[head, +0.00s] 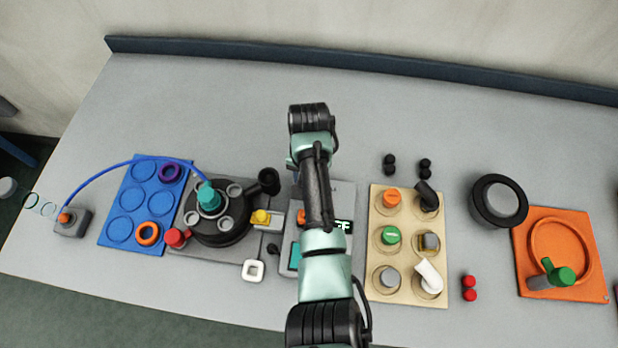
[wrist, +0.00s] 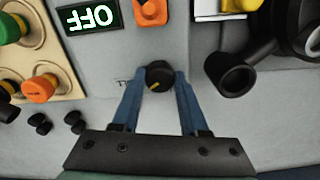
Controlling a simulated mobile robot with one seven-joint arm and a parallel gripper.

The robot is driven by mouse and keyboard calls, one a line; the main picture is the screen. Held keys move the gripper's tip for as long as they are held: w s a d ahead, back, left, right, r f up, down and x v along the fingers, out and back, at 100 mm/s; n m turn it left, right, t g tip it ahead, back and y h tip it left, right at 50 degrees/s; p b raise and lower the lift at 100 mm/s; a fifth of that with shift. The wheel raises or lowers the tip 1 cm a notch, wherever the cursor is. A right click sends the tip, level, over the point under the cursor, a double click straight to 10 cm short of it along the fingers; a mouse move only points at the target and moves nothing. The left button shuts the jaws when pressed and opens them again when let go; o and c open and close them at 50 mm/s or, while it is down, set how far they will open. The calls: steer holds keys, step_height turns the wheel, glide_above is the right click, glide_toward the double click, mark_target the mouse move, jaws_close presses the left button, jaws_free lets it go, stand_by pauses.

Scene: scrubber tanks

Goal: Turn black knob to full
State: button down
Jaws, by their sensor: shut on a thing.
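The black knob (wrist: 159,77) with a yellow pointer mark sits on a grey control panel (wrist: 120,60) in the wrist view. My gripper (wrist: 160,84) has its two blue fingers closed on the knob's sides. The yellow mark points toward the lower left in the wrist view. A small display (wrist: 89,17) on the panel reads OFF, upside down in this view. In the head view the display (head: 343,227) shows partly beside my arm. My arm covers the knob and gripper there.
An orange control (wrist: 150,12) is on the panel near the knob. A black pipe end (wrist: 237,78) stands close on the right in the wrist view. A tan board (head: 408,288) with several valves lies right of the panel.

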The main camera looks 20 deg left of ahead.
steer(key=shift+w+r+m, duration=0.1)
steer(key=shift+w+m, duration=0.05)
steer(key=shift+m, duration=0.35)
steer(key=shift+c, duration=2.1)
jaws_free()
step_height(320, 180, up, 13)
steer(key=shift+p, duration=0.3)
